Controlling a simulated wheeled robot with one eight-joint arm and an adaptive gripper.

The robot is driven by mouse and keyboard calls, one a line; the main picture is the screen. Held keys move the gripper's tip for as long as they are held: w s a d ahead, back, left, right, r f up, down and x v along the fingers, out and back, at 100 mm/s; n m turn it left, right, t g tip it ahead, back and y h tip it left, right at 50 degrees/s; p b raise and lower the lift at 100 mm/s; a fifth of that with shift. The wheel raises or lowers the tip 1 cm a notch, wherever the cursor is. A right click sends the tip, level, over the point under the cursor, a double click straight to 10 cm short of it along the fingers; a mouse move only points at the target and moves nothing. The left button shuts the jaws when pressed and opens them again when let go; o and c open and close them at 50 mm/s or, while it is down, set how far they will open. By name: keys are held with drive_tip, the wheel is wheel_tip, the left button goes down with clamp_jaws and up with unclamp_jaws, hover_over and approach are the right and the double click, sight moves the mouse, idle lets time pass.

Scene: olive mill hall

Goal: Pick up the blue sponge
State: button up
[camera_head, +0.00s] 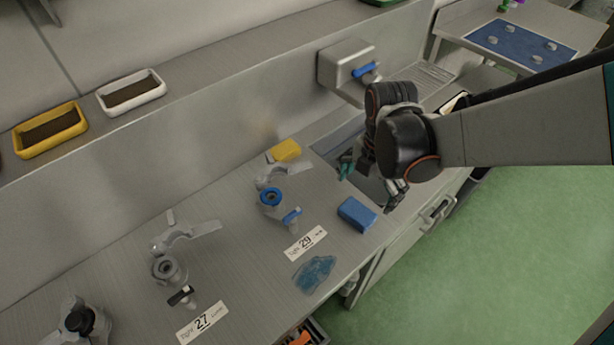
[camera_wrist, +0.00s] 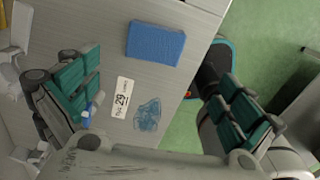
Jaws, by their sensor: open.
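The blue sponge (camera_head: 357,214) is a rectangular block lying flat on the grey counter, near its front edge and just left of the sink. It also shows in the wrist view (camera_wrist: 156,43), at the top, beyond the fingers. My gripper (camera_head: 374,180) is above the sink area, up and to the right of the sponge in the head view. In the wrist view my gripper (camera_wrist: 160,98) has its green-padded fingers spread wide with nothing between them. The sponge is apart from both fingers.
The sink (camera_head: 340,142) is right of the sponge. Green floor (camera_head: 480,260) lies beyond the front edge.

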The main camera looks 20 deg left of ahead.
sight(358, 211)
wheel_tip(358, 211, down, 6)
drive_tip(key=b, duration=0.3)
drive_tip(key=shift+a+b, duration=0.15)
drive_tip(key=shift+b, duration=0.15)
drive_tip(key=f+b, duration=0.2)
drive_tip(key=f, duration=0.2)
drive_tip(key=shift+w+a+f+b, duration=0.2)
drive_tip(key=shift+w+a+b, duration=0.1)
drive_tip(key=shift+b, duration=0.1)
drive_tip(key=shift+d+f+b, duration=0.1)
drive_tip(key=shift+f+b, duration=0.2)
drive_tip(key=shift+f, duration=0.15)
drive_tip(key=shift+r, duration=0.1)
drive_tip(key=c, duration=0.9)
